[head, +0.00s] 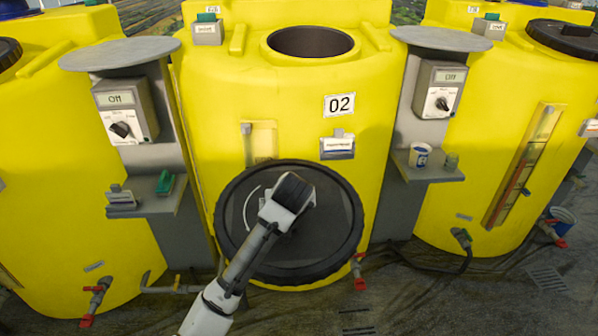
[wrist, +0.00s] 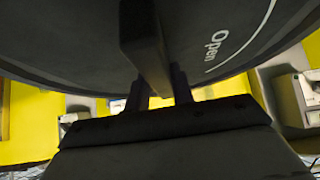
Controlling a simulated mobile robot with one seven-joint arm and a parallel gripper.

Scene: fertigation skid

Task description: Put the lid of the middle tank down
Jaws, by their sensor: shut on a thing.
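The middle tank (head: 300,110) is yellow and labelled 02. Its round top opening (head: 311,42) is uncovered and dark inside. The lid (head: 335,225) is a large black ribbed disc in front of the tank's lower half, its face turned toward me, almost upright. My gripper (head: 290,198) is in front of the lid's middle. In the wrist view my gripper (wrist: 160,90) is shut on the bar handle of the lid (wrist: 225,25), beside the word "Open". The fingertips are hidden in the head view. I cannot tell whether the lid's lower edge touches the floor.
Grey stands with control boxes (head: 125,112) (head: 438,90) and small shelves flank the tank. A cup (head: 420,155) is on the right shelf. Red-handled valves (head: 359,272) and pipes sit low. Round plates (head: 120,53) (head: 441,39) top the stands. Open floor lies at front right.

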